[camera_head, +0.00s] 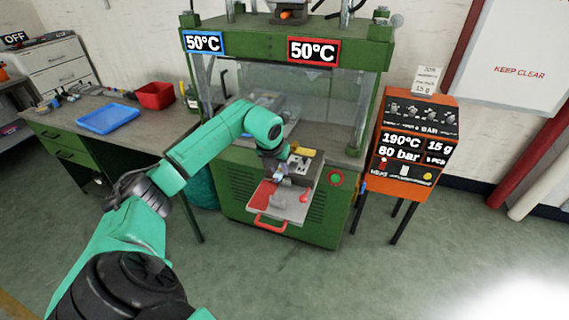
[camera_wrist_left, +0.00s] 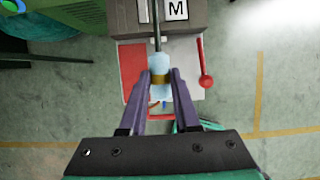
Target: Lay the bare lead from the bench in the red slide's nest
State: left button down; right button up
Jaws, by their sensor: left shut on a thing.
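My left gripper (camera_head: 284,172) is over the pulled-out slide at the front of the green press. In the left wrist view its fingers (camera_wrist_left: 160,80) are shut on the bare lead (camera_wrist_left: 159,64), a pale body with a brass-coloured band, a dark cable running up the picture and small coloured wire ends below. The red slide (camera_head: 262,192) has a red left part, a pale plate and a red front handle (camera_head: 270,222). It also shows under the lead in the left wrist view (camera_wrist_left: 131,62). The nest is not clearly seen. My right gripper is out of view.
A red ball-ended lever (camera_wrist_left: 206,80) stands at the slide's right side. A block marked M (camera_wrist_left: 177,10) lies beyond it. The bench at left holds a blue tray (camera_head: 107,118) and a red bin (camera_head: 155,95). An orange control box (camera_head: 415,145) stands right of the press.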

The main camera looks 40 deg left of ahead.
aim_at(277, 174)
pick_arm(q)
jog(key=shift+s+r, duration=0.25)
jog(key=shift+s, duration=0.3)
jog(key=shift+w+f+b, duration=0.15)
jog(key=shift+f+b, duration=0.1)
jog(key=shift+b, duration=0.25)
jog(key=shift+b+x, duration=0.6)
jog(key=shift+x, duration=0.2)
jog(key=shift+s+d+f+b, duration=0.1)
jog(key=shift+s+f+b, duration=0.2)
jog(key=shift+f+b, duration=2.3)
jog(key=shift+f, duration=0.7)
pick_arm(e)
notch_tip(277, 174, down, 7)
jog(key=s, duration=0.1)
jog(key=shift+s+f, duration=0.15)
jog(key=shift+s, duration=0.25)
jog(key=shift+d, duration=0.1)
pick_arm(q)
jog(key=c, duration=0.6)
grip_release()
